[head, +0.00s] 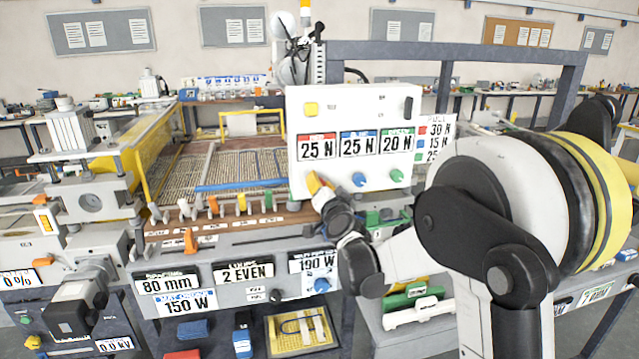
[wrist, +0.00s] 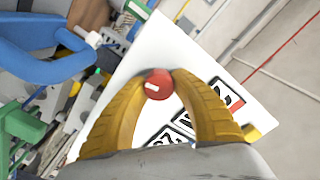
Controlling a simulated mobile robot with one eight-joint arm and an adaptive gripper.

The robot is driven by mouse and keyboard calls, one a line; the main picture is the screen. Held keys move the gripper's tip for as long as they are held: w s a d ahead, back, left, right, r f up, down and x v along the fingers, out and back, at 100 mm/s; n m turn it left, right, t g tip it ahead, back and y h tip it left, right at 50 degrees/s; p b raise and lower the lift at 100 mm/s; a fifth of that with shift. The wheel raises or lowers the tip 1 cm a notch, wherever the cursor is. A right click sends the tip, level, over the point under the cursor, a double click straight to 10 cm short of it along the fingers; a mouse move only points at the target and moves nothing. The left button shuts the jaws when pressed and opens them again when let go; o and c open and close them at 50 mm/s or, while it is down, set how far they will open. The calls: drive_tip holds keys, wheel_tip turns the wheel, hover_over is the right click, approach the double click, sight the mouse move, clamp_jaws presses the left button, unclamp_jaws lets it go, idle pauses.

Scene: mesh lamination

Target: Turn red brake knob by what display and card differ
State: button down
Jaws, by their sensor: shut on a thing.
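The red brake knob (wrist: 158,85) shows in the wrist view, round with a white mark. My gripper (head: 318,185) has its yellow fingers closed around it, one on each side. In the head view the gripper covers the knob at the white panel's (head: 350,108) lower left. The displays read 25 N on the red one (head: 317,147), 25 N on the blue one (head: 358,144) and 20 N on the green one (head: 396,142). The card (head: 437,123) right of the panel reads red 30 N, blue 15 N, and green starting with 25, its end hidden by my arm.
A blue knob (head: 359,179) and a green knob (head: 397,176) sit right of my gripper on the same panel. A yellow button (head: 311,109) and a black switch (head: 408,107) are higher up. The machine's lower front carries several other displays, and its mesh bed (head: 235,165) lies left.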

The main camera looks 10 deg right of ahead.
drive_tip(key=c, duration=1.1)
unclamp_jaws()
drive_tip(key=shift+o, duration=0.2)
drive_tip(key=s, duration=1.2)
drive_tip(key=s+a+f+n+g+y, duration=0.1)
drive_tip(key=s+a+n+g, duration=0.2)
drive_tip(key=s, duration=0.4)
drive_tip(key=s+a+f+n+g+y, duration=0.1)
drive_tip(key=s+a+n+g+y, duration=0.15)
drive_tip(key=s, duration=0.45)
drive_tip(key=s+d+f+n+g+h, duration=0.1)
drive_tip(key=s+d+f+g, duration=0.1)
drive_tip(key=s, duration=0.6)
drive_tip(key=s+d+f+n+g+h, duration=0.2)
drive_tip(key=s+f, duration=0.3)
drive_tip(key=s, duration=0.3)
drive_tip(key=shift+s+d+f+g, duration=0.2)
drive_tip(key=shift+s+d+g, duration=0.2)
drive_tip(key=shift+d+g, duration=0.3)
